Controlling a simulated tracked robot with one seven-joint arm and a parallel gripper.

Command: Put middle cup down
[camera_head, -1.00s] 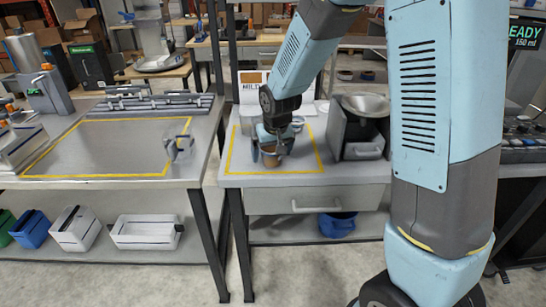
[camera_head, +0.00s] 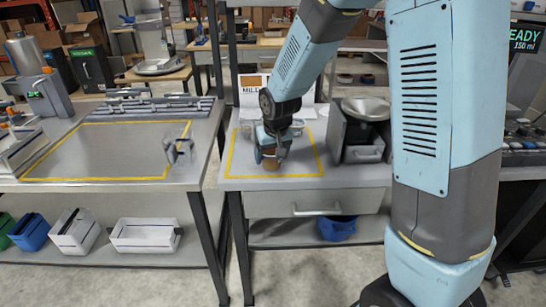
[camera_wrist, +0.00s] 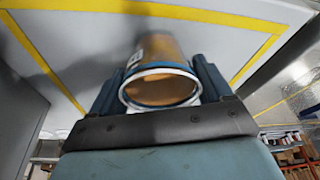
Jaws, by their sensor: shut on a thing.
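The cup (camera_head: 270,164), brown with a pale rim, is between the fingers of my gripper (camera_head: 271,156) over the middle bench. The bench top (camera_head: 300,179) has a yellow outlined area, and the cup is inside that outline. In the wrist view the cup (camera_wrist: 160,88) sits between both dark fingers, with its round rim facing the camera and a brown inside. My gripper (camera_wrist: 162,82) is shut on it. The fingers hide much of the cup in the head view. I cannot tell whether its base touches the bench.
A grey machine with a round metal bowl (camera_head: 366,108) stands just right of the outlined area. A white sign (camera_head: 255,97) stands behind. The left bench (camera_head: 100,158) has a largely clear yellow outlined area, with a small clear object (camera_head: 180,152) at its right edge.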

